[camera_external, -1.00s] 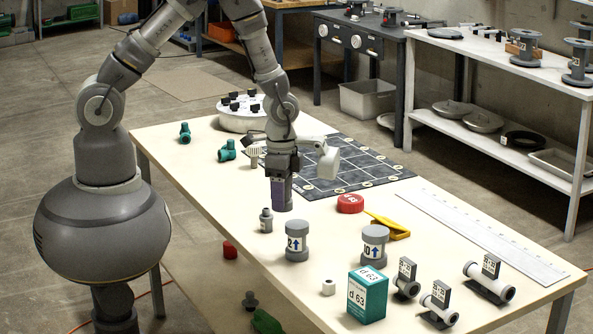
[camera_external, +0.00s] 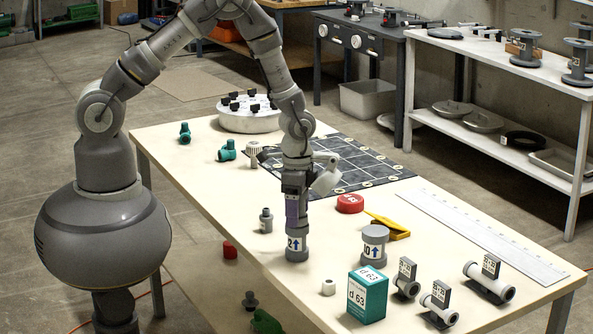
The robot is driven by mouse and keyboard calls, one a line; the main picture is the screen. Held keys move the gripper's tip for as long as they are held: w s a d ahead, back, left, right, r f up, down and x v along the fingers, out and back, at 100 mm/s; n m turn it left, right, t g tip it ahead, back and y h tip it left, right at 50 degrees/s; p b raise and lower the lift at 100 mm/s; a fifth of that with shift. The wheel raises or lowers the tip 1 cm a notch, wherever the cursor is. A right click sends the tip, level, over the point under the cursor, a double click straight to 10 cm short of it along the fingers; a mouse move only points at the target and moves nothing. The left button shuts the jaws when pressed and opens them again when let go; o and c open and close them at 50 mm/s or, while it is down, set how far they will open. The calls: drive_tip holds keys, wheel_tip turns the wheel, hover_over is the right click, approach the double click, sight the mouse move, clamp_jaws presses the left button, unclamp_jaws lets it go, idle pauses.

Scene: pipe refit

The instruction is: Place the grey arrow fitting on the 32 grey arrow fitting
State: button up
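A grey spool-shaped fitting (camera_external: 297,252) with a white label showing a "2" and a blue up arrow stands upright on the table; the label's first digit cannot be made out. My gripper (camera_external: 295,228) points straight down at its top and hides its upper flange. I cannot tell whether the fingers are open, shut, or holding a grey piece. A second grey arrow fitting (camera_external: 375,247), with a label reading "10" or similar, stands upright to the right. A smaller grey fitting (camera_external: 266,221) stands to the left, apart from my gripper.
A green-and-white "d 63" box (camera_external: 367,296), a small white piece (camera_external: 328,287) and several pipe pieces on stands (camera_external: 439,303) are at the front right. A red cap (camera_external: 350,204) and yellow tool (camera_external: 388,226) lie behind. A dark grid mat (camera_external: 365,165) lies farther back.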

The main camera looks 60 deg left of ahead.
wheel_tip(320, 180, up, 12)
drive_tip(key=p, duration=0.2)
drive_tip(key=shift+r+p, duration=0.2)
drive_tip(key=shift+p, duration=0.15)
drive_tip(key=w+a+r+n+t, duration=0.2)
drive_tip(key=w+r+t, duration=0.15)
drive_tip(key=r, duration=0.75)
drive_tip(key=w+a+r+n+t+h, duration=0.15)
drive_tip(key=w+r, duration=0.25)
drive_tip(key=r, duration=0.6)
drive_tip(key=w+a+r+n+t, duration=0.1)
drive_tip(key=w+a+r+t, duration=0.15)
drive_tip(key=r, duration=0.85)
drive_tip(key=s+a+r+n+t, duration=0.1)
drive_tip(key=s+a+r+t, duration=0.1)
drive_tip(key=r, duration=0.8)
drive_tip(key=s+a+r+n+t+y, duration=0.1)
drive_tip(key=s+r, duration=0.4)
drive_tip(key=r, duration=0.6)
drive_tip(key=s+a+r+n+t, duration=0.2)
drive_tip(key=s+a+r+t, duration=0.1)
drive_tip(key=r, duration=0.8)
drive_tip(key=shift+s+r+t, duration=0.15)
drive_tip(key=shift+s+t, duration=0.4)
drive_tip(key=shift+t, duration=0.4)
drive_tip(key=shift+n+y, duration=0.25)
